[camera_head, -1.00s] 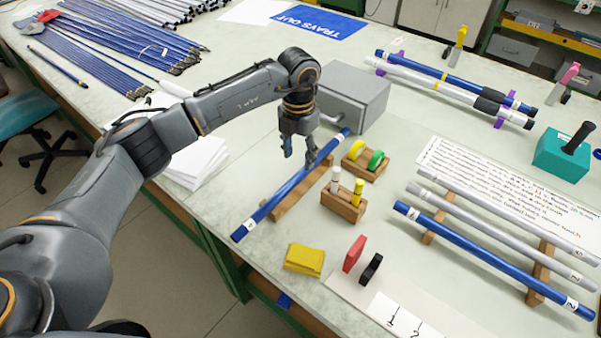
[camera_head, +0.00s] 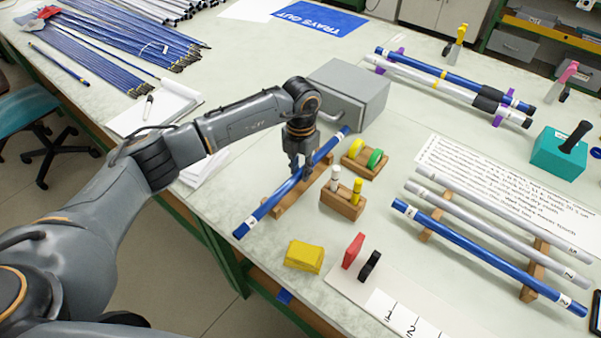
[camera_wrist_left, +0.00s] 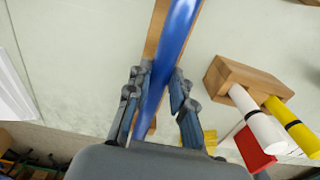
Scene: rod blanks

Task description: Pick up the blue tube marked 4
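A blue tube (camera_head: 262,209) lies slanted across a wooden rest (camera_head: 284,207) near the front edge of the bench. It has white bands near its ends; the mark on them is too small to read. My left gripper (camera_head: 308,181) is down at the tube's middle. In the left wrist view, the tube (camera_wrist_left: 176,45) runs between the two fingers of the left gripper (camera_wrist_left: 159,80). The fingers are open, one on each side, with a visible gap on the right side. My right gripper is not in view.
A wooden block with white and yellow pegs (camera_head: 343,202) stands close right of the tube. A holder with yellow and green rings (camera_head: 363,163) and a grey box (camera_head: 348,90) are behind. A yellow pad (camera_head: 304,256) lies in front. More tubes (camera_head: 488,254) rest at right.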

